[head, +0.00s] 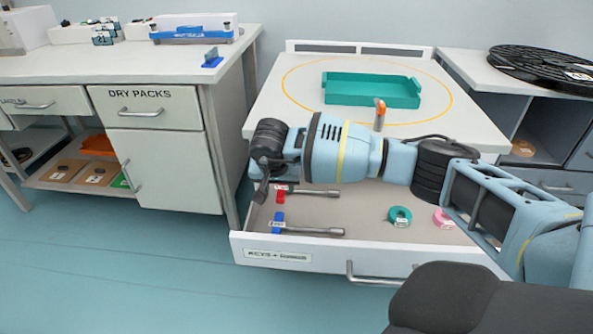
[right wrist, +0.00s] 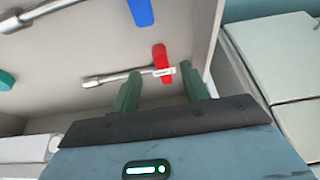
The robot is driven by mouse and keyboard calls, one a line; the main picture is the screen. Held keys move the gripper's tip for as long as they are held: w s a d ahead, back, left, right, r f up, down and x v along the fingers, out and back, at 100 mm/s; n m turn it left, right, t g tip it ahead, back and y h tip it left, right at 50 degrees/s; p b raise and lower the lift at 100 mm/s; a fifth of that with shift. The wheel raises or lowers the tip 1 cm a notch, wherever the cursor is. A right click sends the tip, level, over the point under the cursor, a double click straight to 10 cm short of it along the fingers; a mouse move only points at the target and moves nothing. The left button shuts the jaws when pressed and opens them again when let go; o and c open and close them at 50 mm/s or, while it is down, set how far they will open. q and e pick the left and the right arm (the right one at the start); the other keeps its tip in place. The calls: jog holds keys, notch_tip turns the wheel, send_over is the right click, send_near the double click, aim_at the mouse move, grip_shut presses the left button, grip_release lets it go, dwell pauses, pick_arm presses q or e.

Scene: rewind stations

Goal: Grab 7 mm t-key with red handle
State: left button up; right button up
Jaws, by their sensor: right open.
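The T-key with a red handle (head: 281,196) lies in the open drawer (head: 330,256), its metal shaft pointing right in the head view. In the right wrist view its red handle (right wrist: 160,60) and small white label sit just beyond my fingertips. The label's print is too small to read. A blue-handled T-key (head: 278,221) lies beside it, nearer the drawer front; its blue handle (right wrist: 140,12) shows at the top of the wrist view. My right gripper (head: 261,190) is open and empty by the red handle, its fingers (right wrist: 164,82) apart. My left gripper is out of view.
A green ring (head: 400,216) and a pink ring (head: 443,217) lie further right in the drawer. A teal tray (head: 372,101) and an orange-topped item (head: 380,110) are on the worktop behind my arm. Left is a DRY PACKS cabinet (head: 160,165); a black reel (head: 540,68) lies at right.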

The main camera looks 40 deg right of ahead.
aim_at(280, 195)
jog(key=shift+w+f, duration=0.1)
jog(key=shift+f, duration=0.05)
jog(key=b+x, duration=0.2)
jog(key=x, duration=0.3)
jog(key=shift+d, duration=0.1)
jog(key=c, duration=1)
